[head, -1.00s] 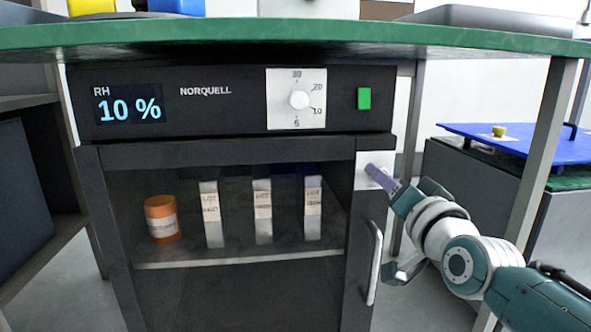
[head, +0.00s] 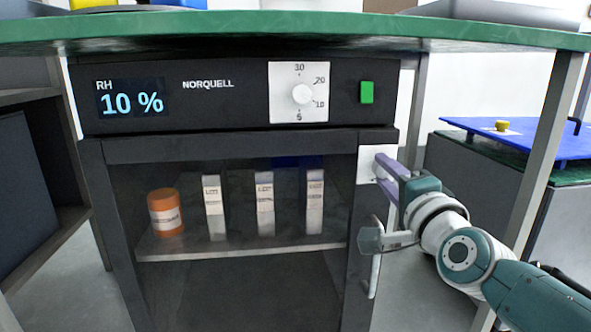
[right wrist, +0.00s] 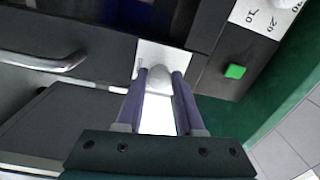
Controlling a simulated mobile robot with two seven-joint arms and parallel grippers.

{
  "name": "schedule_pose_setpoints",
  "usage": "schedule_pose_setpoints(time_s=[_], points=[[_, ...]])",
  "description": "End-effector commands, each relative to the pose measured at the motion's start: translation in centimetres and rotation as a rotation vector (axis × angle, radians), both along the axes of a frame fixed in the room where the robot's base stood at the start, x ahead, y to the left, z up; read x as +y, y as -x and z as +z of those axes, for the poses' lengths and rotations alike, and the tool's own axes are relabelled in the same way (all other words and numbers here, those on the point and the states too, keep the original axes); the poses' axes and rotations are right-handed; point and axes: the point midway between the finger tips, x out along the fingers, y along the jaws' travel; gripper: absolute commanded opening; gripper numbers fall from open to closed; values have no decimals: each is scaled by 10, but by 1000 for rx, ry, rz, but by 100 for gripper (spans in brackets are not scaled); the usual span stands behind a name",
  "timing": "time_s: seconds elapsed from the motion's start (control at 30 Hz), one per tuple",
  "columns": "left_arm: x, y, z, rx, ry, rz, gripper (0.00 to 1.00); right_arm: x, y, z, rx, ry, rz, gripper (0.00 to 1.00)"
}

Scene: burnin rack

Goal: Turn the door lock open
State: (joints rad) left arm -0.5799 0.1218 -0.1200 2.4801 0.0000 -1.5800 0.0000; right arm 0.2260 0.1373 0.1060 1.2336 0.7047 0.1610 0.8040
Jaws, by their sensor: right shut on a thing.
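The door lock is a small pale knob (right wrist: 159,74) on a white plate (head: 368,165) at the upper right of the cabinet door (head: 230,152). My right gripper (head: 380,166) reaches it from the right. In the right wrist view its two purple fingers (right wrist: 159,78) stand on either side of the knob and are shut on it. The fingers partly hide the knob in the head view. The door looks closed, with its metal handle (head: 375,268) below the lock. My left gripper is not in view.
The cabinet's top panel holds a humidity display (head: 131,103), a white dial (head: 302,93) and a green button (head: 367,92). Behind the glass stand an orange jar (head: 165,212) and several white packs (head: 264,205). A green tabletop (head: 300,32) overhangs, with a table leg (head: 540,150) at right.

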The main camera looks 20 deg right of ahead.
Motion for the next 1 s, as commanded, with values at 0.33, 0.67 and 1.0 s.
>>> schedule_pose_setpoints(time_s=[0.33, 0.67, 1.0], points=[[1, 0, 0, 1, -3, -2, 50, 1, 0, 0, -7, -34, 1, 0], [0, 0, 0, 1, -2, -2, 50, 0, 0, 0, -7, -33, 1, 46], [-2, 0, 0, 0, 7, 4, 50, 0, 0, 0, -8, -31, 0, 67]])
